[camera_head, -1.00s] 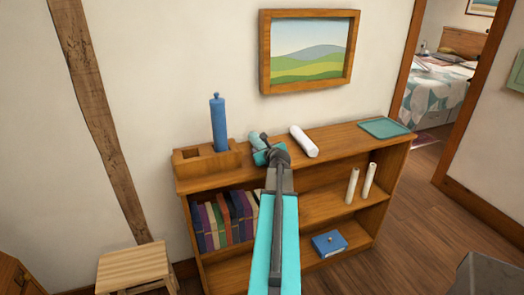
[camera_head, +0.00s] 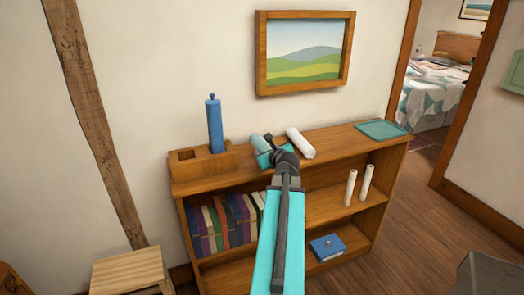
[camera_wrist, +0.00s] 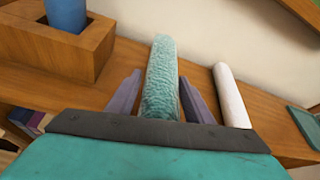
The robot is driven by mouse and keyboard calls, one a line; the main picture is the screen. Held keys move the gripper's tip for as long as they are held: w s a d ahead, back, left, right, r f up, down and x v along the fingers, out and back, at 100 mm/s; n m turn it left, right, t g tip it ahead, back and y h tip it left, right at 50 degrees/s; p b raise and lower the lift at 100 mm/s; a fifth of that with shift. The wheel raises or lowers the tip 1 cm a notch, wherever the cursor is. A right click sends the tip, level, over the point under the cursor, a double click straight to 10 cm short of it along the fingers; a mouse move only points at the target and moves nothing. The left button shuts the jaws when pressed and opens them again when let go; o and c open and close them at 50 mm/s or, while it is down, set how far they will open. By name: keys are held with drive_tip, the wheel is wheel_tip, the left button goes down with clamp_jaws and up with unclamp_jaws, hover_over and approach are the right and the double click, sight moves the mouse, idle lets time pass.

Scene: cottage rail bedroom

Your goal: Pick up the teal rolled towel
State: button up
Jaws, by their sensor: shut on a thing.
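The teal rolled towel (camera_wrist: 161,82) lies between the two fingers of my gripper (camera_wrist: 160,95) in the wrist view, its far end reaching past the fingertips. In the head view the towel (camera_head: 260,143) shows at the top of the bookshelf, partly hidden by my gripper (camera_head: 268,152). My gripper is shut on the towel. I cannot tell whether the towel touches the shelf top or is just above it.
A white roll (camera_head: 300,143) lies close to the right of the towel. A wooden holder (camera_head: 187,168) with a blue cylinder (camera_head: 215,125) stands to the left. A teal tray (camera_head: 381,129) lies at the shelf's right end. The wall is close behind.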

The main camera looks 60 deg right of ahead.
drive_tip(key=s+a, duration=0.1)
drive_tip(key=s+a+b, duration=0.1)
drive_tip(key=shift+s, duration=0.35)
drive_tip(key=shift+b, duration=0.35)
drive_tip(key=shift+b, duration=0.75)
drive_tip(key=b, duration=0.5)
drive_tip(key=shift+s+a+b, duration=0.1)
drive_tip(key=shift+s+b, duration=0.15)
drive_tip(key=shift+b, duration=0.15)
drive_tip(key=b, duration=0.4)
drive_tip(key=s+a+b, duration=0.1)
drive_tip(key=b, duration=0.3)
drive_tip(key=shift+s+a+r, duration=0.1)
drive_tip(key=shift+s, duration=0.15)
drive_tip(key=shift+s+a+r, duration=0.2)
drive_tip(key=shift+s+a, duration=0.2)
drive_tip(key=shift+s, duration=0.1)
drive_tip(key=shift+s+a+r, duration=0.1)
drive_tip(key=shift+s+a, duration=0.35)
drive_tip(key=shift+s, duration=0.15)
